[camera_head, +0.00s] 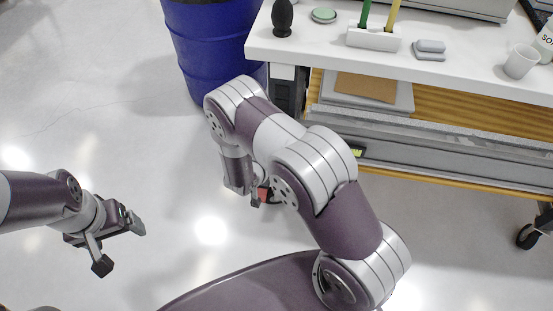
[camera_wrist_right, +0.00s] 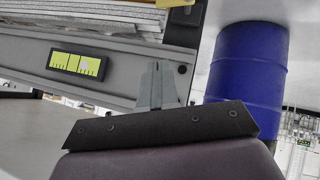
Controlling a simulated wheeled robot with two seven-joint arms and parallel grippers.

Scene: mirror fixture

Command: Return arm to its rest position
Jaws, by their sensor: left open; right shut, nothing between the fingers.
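My left gripper (camera_head: 120,245) shows at the left of the head view. Its two dark fingertips are well apart with nothing between them, over bare floor. My right arm bends across the middle of the head view. Its gripper (camera_head: 257,196) hangs low in front of the bench and is partly hidden by the arm itself. In the right wrist view the right gripper's fingers (camera_wrist_right: 158,87) are together and hold nothing. Behind them is the grey side rail of the bench.
The floor at left is clear.

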